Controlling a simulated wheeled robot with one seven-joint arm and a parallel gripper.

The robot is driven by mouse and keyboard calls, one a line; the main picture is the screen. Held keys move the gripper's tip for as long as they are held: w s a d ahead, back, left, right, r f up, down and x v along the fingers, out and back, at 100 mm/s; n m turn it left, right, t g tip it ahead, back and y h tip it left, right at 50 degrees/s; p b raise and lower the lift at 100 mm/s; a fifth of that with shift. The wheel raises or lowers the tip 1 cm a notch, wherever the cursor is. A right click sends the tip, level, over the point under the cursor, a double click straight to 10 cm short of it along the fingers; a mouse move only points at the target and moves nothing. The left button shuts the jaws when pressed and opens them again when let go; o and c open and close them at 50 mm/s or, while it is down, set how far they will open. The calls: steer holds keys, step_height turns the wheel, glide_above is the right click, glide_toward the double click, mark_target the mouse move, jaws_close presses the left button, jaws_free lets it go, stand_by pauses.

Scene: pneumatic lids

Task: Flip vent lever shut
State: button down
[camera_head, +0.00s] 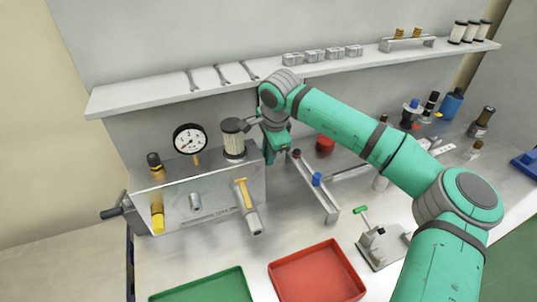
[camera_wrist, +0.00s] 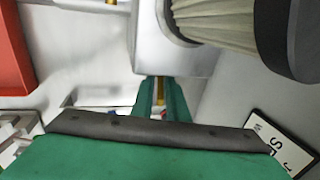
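The grey valve box (camera_head: 210,190) stands at the back left of the bench. A yellow lever (camera_head: 243,194) tilts on its front face above a grey cylindrical outlet. My gripper (camera_head: 272,158) points down beside the box's right end, behind the yellow lever in the head view. In the wrist view my gripper's green fingers (camera_wrist: 160,98) are a little apart, against the box's side wall (camera_wrist: 178,60). A narrow yellow-brown piece (camera_wrist: 159,90) shows between them; I cannot tell whether it is a lever or whether the fingers touch it.
A pleated filter (camera_head: 234,140) and a gauge (camera_head: 190,139) stand on top of the box. A rail with a blue knob (camera_head: 317,180) lies to my gripper's right. A shelf (camera_head: 300,72) runs above. Red (camera_head: 330,245) and green (camera_head: 205,285) trays lie in front.

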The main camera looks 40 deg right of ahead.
steer(key=shift+w+g, duration=0.15)
steer(key=shift+g, duration=0.45)
steer(key=c, duration=1.9)
jaws_free()
steer(key=shift+r, duration=0.1)
steer(key=r, duration=0.3)
steer(key=s+r, duration=0.1)
steer(key=r, duration=0.6)
steer(key=shift+s+a+r, duration=0.15)
steer(key=shift+s+r, duration=0.15)
steer(key=shift+s, duration=0.05)
